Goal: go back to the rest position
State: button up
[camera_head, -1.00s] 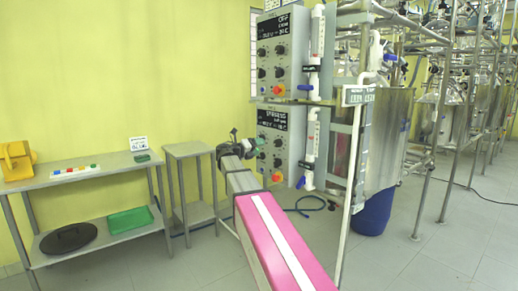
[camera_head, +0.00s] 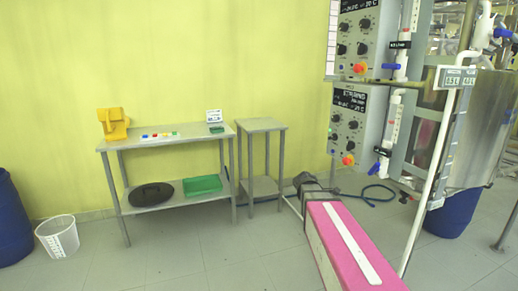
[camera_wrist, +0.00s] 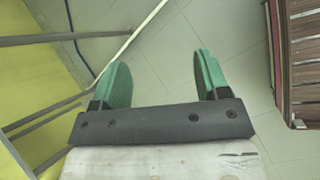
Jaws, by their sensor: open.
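My gripper (camera_wrist: 162,72) shows in the wrist view with its two green fingers spread wide apart. Nothing is between them, only grey tiled floor behind. In the head view my pink arm reaches from the bottom right toward the small side table, and its far end is dark. The gripper fingers cannot be made out there.
A control panel rack (camera_head: 358,110) with white pipes stands right of my arm. A grey shelf table (camera_head: 170,140) and small side table (camera_head: 262,125) stand along the yellow wall. A white basket (camera_head: 58,238) and blue barrel (camera_head: 12,225) are at left. Floor in front is clear.

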jog(key=s+a+f+m+g+y, duration=0.1)
jog(key=s+a+f+m+y, duration=0.2)
jog(key=s+f+m, duration=0.3)
jog(key=s+a+f+m+g+y, duration=0.1)
jog(key=s+a+f+m+y, duration=0.3)
jog(key=s+m, duration=0.5)
notch_tip(320, 180, down, 3)
jog(key=shift+s+a+r+g, duration=0.2)
jog(key=shift+s+a+g, duration=0.2)
jog(key=shift+a, duration=0.6)
